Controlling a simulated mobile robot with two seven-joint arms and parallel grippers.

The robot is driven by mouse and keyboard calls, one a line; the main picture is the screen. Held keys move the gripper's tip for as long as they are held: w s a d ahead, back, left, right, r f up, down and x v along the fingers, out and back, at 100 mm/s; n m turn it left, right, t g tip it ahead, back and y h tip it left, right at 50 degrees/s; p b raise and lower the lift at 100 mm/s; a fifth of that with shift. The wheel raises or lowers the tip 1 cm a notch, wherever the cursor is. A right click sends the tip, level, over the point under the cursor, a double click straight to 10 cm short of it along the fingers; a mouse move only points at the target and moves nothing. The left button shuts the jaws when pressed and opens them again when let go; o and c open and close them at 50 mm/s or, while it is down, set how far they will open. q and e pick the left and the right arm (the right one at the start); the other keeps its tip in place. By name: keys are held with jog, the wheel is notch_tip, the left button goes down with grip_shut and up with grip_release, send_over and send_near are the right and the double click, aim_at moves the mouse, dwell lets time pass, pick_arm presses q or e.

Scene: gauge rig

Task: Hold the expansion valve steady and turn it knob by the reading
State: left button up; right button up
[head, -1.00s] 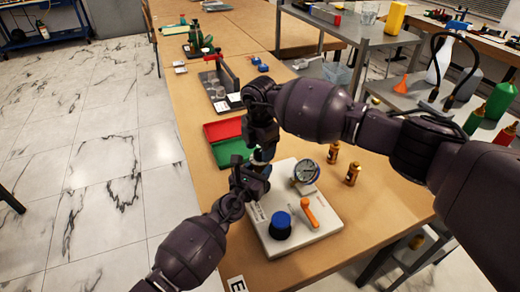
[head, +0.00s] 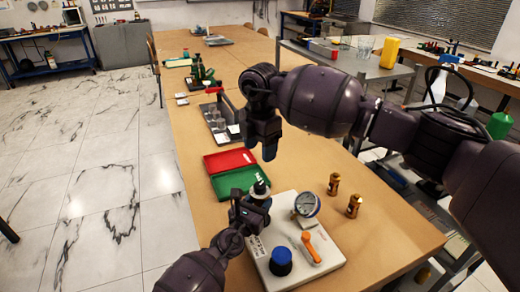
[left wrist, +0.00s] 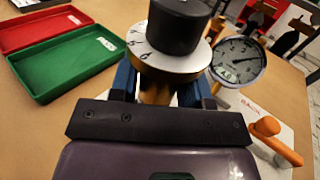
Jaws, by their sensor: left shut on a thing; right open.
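The expansion valve has a black knob (left wrist: 180,25) over a white numbered dial (left wrist: 165,58) and a brass body (left wrist: 155,92). In the head view its knob (head: 260,187) stands upright at the rig plate's back left. My left gripper (head: 254,208) is shut on the valve's body below the dial; its blue-padded fingers flank the brass in the left wrist view. My right gripper (head: 265,146) is open and empty, above and behind the knob, apart from it. The round gauge (left wrist: 238,62) beside the valve faces the wrist camera; its needle is too small to read surely.
The pale rig plate (head: 318,268) carries an orange lever (head: 310,247) and a blue knob (head: 281,262). Red (head: 230,160) and green (head: 236,180) trays lie behind the valve. Two brass fittings (head: 333,184) (head: 354,206) stand right of the gauge. Bare tabletop lies at right.

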pick_arm(q)
jog(key=o, duration=1.2)
jog(key=shift+c, duration=0.2)
